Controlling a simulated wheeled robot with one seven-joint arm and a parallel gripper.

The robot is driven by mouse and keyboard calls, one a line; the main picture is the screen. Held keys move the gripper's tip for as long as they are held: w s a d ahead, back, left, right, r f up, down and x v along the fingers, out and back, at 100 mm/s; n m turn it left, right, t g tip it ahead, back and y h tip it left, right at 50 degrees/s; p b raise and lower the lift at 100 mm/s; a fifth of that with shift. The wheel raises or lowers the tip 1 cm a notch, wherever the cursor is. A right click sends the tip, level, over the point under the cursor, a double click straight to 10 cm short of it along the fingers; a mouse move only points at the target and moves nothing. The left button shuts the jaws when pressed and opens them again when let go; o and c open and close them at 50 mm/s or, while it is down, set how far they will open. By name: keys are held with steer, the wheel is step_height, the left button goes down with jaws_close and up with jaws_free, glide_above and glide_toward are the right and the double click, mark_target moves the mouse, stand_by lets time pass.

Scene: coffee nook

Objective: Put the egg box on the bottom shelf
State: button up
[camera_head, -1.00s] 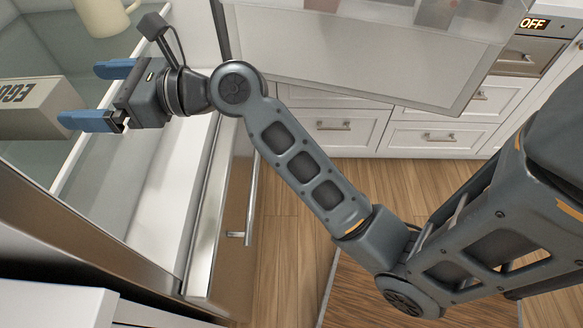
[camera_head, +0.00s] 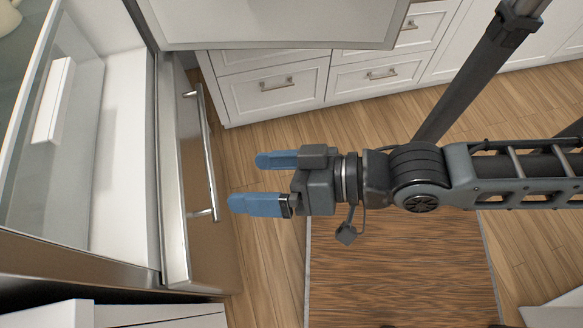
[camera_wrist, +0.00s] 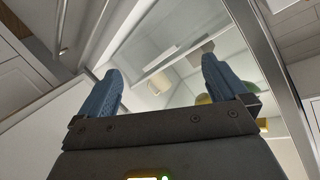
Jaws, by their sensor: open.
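My gripper (camera_head: 258,182) is open and empty, over the floor to the right of the open fridge. It points left toward the fridge, and its two blue fingers also show in the wrist view (camera_wrist: 160,85). The egg box is not in the head view now. In the wrist view a small beige boxy shape (camera_wrist: 200,52) shows inside the fridge behind glass; I cannot tell whether it is the egg box. A glass shelf (camera_head: 22,85) shows at the head view's left edge, above a white compartment. I cannot tell which shelf is the bottom one.
A steel-fronted drawer (camera_head: 200,190) with a bar handle lies low on the fridge. Part of a cream mug (camera_head: 8,18) shows at upper left. An open door panel (camera_head: 270,22) extends across the top. White cabinets (camera_head: 270,85) stand behind; wooden floor lies between.

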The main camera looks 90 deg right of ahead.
steer(key=s+n, duration=0.1)
steer(key=n, duration=0.1)
steer(key=s+r+n, duration=0.1)
steer(key=s+n, duration=0.1)
steer(key=s+r+n, duration=0.1)
steer(key=s+n, duration=0.1)
steer(key=shift+s+a+r+n+y, duration=0.15)
steer(key=shift+r+n+y, duration=0.1)
steer(key=shift+n+y, duration=0.15)
stand_by(0.8)
